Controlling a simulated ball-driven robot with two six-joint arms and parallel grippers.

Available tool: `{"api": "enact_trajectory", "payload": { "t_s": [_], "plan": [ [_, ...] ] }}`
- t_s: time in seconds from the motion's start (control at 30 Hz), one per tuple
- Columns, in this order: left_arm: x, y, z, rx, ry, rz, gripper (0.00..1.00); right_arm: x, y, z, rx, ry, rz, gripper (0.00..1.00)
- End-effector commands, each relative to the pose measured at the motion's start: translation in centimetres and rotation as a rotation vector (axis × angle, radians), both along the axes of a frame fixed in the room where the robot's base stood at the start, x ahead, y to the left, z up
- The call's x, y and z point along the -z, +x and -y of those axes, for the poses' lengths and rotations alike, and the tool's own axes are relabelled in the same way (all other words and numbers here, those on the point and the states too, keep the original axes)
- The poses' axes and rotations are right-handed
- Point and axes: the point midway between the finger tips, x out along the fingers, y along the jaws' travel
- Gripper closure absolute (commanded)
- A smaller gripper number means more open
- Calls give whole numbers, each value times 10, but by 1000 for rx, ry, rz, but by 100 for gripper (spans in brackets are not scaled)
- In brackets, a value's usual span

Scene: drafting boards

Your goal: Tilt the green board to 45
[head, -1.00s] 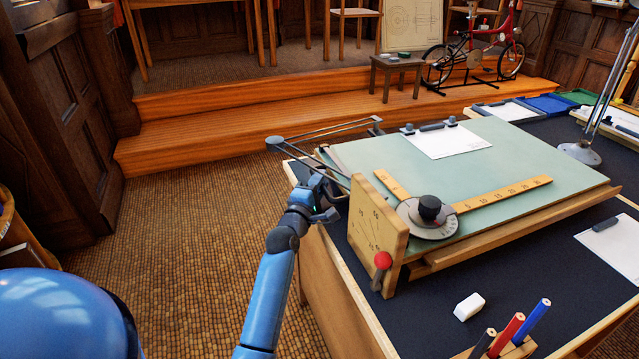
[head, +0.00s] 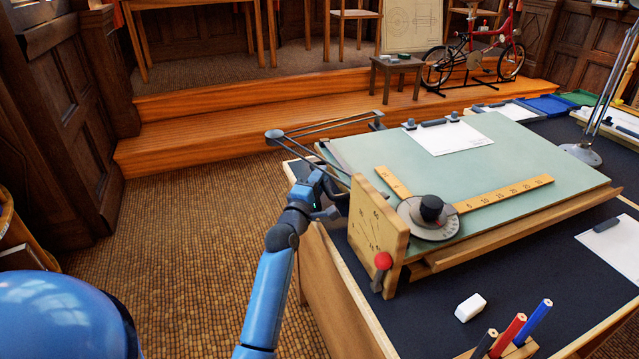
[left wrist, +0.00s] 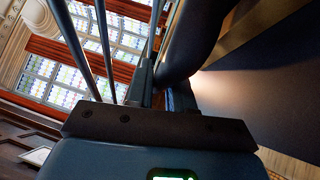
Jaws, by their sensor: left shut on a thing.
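The green board (head: 470,170) lies at a low tilt on the dark desk, its far edge a little raised. A wooden angle plate (head: 373,225) with marked lines stands at its near left corner, with a red-knobbed lever (head: 382,262) on it. My left gripper (head: 336,202) is at the board's left side, behind the angle plate. It is shut on a dark part there, mostly hidden in the head view. In the left wrist view a dark rounded part (left wrist: 192,42) is beside the fingers. My right gripper is out of view.
A ruler with a round dial head (head: 430,215) and a clipped white sheet (head: 447,138) are on the board. Thin parallel rods (head: 320,130) run above my left gripper. An eraser (head: 470,307), pencils (head: 508,335) and a lamp base (head: 580,154) stand close by.

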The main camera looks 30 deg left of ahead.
Motion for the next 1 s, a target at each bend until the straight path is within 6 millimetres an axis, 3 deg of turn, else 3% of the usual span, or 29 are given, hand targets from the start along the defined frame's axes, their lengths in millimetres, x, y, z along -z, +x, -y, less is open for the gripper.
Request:
{"api": "enact_trajectory", "payload": {
  "t_s": [0.47,1.0],
  "plan": [
    [-63,-8,8,-2,148,145,100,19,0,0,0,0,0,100],
    [-136,-30,34,-1,350,321,100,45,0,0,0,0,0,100]
  ]
}}
